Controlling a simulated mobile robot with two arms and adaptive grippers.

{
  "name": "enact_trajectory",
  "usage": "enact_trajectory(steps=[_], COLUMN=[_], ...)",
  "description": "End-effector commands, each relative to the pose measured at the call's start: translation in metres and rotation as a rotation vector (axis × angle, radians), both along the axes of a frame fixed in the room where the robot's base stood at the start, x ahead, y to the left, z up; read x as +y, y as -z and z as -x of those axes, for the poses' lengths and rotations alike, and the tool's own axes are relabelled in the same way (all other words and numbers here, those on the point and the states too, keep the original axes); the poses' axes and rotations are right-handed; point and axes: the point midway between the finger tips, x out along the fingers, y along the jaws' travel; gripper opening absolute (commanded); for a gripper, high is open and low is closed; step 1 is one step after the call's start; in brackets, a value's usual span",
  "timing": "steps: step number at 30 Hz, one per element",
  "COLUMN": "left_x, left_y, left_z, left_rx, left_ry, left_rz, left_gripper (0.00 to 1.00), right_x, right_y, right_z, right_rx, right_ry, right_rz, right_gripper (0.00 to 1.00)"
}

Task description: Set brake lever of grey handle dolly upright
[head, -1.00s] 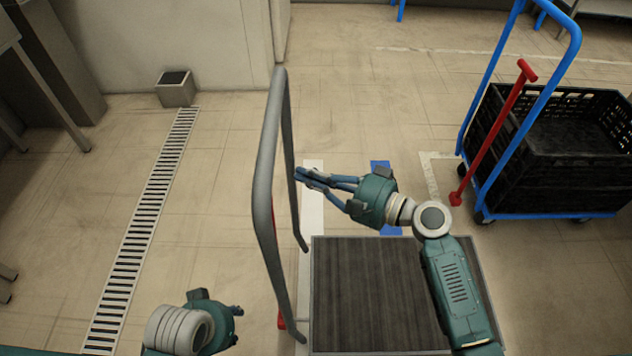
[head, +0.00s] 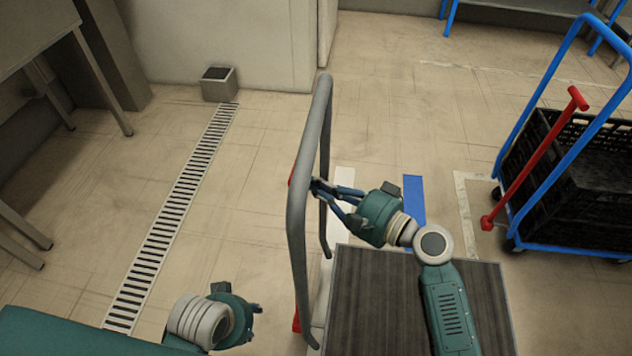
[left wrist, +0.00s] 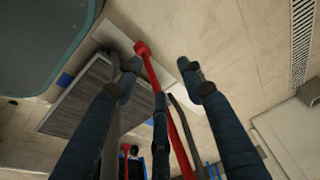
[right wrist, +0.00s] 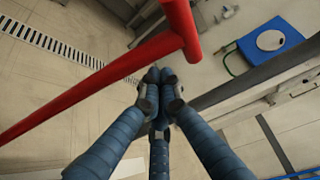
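The grey handle dolly has a tall grey handle (head: 297,225) and a dark ribbed platform (head: 385,300). Its red brake lever (head: 291,176) is mostly hidden behind the handle in the head view; its red foot (head: 296,322) shows low down. In the right wrist view the lever's T-shaped end (right wrist: 183,30) is close to my right gripper (right wrist: 160,82), whose fingertips are together beside it; contact is unclear. My left gripper (head: 257,308) is low, left of the handle, apart from it. Its fingers are spread and empty in the left wrist view (left wrist: 158,80), with the lever (left wrist: 150,65) beyond.
A blue-handled dolly (head: 535,105) with a black crate (head: 590,185) and its own red lever (head: 535,155) stands at the right. A floor drain (head: 170,220) and a small grey box (head: 219,84) lie left. Floor between drain and handle is clear.

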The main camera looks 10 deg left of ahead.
Motion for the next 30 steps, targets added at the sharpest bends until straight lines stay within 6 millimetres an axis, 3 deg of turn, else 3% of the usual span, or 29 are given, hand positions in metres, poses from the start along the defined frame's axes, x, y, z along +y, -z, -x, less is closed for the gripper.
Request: enact_trajectory(steps=[5, 12, 15, 21, 30], left_x=[0.000, 0.002, 0.002, 0.003, 0.003], left_y=[0.000, -0.025, -0.033, -0.042, -0.043], left_z=[0.002, 0.006, 0.010, 0.013, 0.013], left_rx=[0.006, -0.021, -0.025, -0.030, -0.029], left_ry=[-0.001, -0.002, -0.003, -0.003, -0.003], left_rz=[-0.001, 0.001, 0.001, 0.001, 0.001], left_gripper=[0.40, 0.40, 0.40, 0.40, 0.40], right_x=[0.000, 0.000, 0.000, 0.000, 0.003], right_y=[0.000, -0.006, -0.009, -0.016, -0.017], right_z=[0.031, 0.101, 0.121, 0.138, 0.140], right_rx=[-0.045, -0.167, -0.204, -0.236, -0.233], right_ry=[-0.003, -0.005, -0.004, -0.006, -0.013], right_rz=[0.001, 0.002, 0.001, -0.002, -0.005], right_gripper=[0.00, 0.00, 0.00, 0.00, 0.00])
